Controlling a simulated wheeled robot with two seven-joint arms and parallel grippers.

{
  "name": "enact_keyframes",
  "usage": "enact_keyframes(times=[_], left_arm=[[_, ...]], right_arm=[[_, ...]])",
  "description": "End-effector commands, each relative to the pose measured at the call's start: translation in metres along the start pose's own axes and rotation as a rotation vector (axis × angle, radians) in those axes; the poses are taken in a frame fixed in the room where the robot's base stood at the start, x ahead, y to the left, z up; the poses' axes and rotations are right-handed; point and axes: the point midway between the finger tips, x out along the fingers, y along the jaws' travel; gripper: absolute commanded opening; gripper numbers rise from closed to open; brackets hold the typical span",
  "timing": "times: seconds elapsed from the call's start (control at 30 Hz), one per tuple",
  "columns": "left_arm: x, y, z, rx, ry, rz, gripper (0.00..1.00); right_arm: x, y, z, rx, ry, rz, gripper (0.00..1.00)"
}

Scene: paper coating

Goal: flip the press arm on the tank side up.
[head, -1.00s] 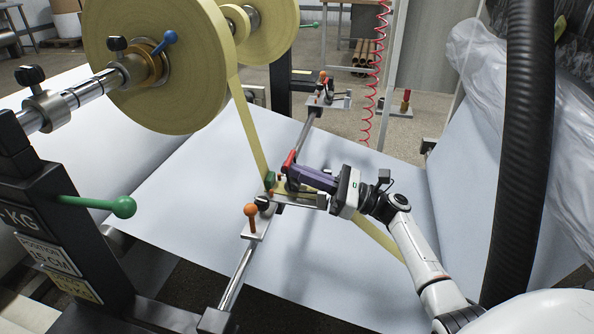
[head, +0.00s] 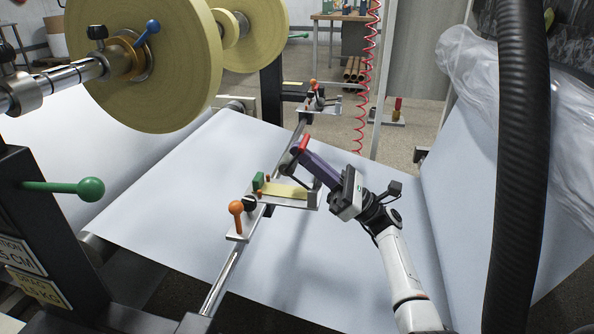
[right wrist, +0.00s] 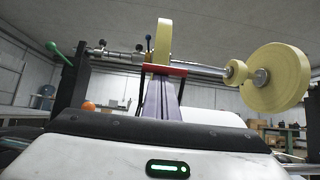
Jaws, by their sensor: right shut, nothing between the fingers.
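The near press unit (head: 240,208) sits on the metal rail over the white paper, with an orange knob (head: 236,208), a green block (head: 259,181) and a short yellow strip (head: 286,191) on its plate. A dark press arm with a grey end (head: 287,163) stands tilted up above this plate, partly hidden by my right gripper. My right gripper (head: 306,153), with purple fingers, is shut. Its fingertips are at a red bar (head: 303,143), which also crosses the finger ends in the right wrist view (right wrist: 165,70); contact is unclear. My left gripper is not in view.
Large yellow tape rolls (head: 145,70) hang on a shaft at upper left. A green-knobbed lever (head: 90,189) sticks out at left. A second press unit (head: 322,104) stands farther along the rail. A black hose (head: 520,170) runs down the right. Paper (head: 370,290) lies below.

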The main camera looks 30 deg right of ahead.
Motion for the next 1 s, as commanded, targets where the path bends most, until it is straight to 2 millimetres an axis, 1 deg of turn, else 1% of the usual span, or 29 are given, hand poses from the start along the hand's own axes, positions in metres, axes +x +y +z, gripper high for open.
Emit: enact_keyframes(times=[0.03,0.1,0.3,1.0], left_arm=[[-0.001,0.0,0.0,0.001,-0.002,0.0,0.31],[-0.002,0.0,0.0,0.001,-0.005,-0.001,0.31],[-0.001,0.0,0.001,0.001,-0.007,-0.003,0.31],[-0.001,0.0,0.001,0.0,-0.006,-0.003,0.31]], right_arm=[[-0.002,-0.001,0.005,-0.004,-0.002,0.0,0.0],[-0.004,0.0,0.009,-0.002,0.0,0.0,0.0],[-0.01,0.0,0.015,-0.003,0.001,0.0,0.0],[-0.016,0.0,0.02,-0.002,0.002,0.0,0.0]])
